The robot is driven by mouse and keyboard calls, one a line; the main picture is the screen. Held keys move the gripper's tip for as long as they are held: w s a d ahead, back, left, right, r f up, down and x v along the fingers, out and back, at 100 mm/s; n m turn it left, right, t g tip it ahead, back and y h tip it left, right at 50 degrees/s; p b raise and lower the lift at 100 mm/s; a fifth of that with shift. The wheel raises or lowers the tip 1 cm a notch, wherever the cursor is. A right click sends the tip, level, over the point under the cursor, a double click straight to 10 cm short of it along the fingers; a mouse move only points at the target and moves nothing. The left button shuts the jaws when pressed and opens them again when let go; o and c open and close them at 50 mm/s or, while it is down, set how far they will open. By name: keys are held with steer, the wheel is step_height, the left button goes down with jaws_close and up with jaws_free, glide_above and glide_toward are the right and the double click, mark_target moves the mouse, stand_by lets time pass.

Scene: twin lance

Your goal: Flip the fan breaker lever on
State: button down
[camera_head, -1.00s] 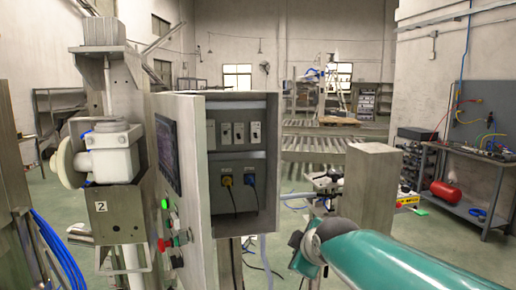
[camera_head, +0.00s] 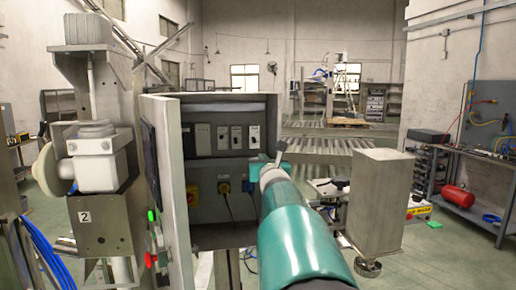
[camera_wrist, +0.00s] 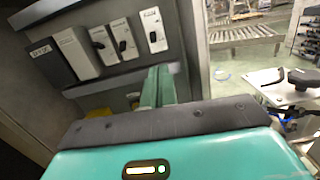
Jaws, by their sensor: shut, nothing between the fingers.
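The open grey electrical cabinet (camera_head: 205,215) stands left of centre in the head view. A row of breakers is on its upper panel, with small dark levers on pale bodies. The labels are too blurred to tell which is the fan breaker. My gripper (camera_wrist: 158,86) is shut and empty, just below and in front of the rightmost breaker, apart from it. In the head view its tip (camera_head: 281,146) is at the cabinet's right edge.
The open cabinet door (camera_head: 172,190) with red and green buttons stands at the left. A metal post (camera_head: 380,205) stands right of my arm.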

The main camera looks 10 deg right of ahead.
steer(key=w+a, duration=0.1)
glide_toward(253, 145)
steer(key=shift+n, duration=0.3)
steer(key=w, duration=0.4)
steer(key=shift+w+d+r, duration=0.2)
steer(key=shift+w+r, duration=0.25)
steer(key=shift+w, duration=0.7)
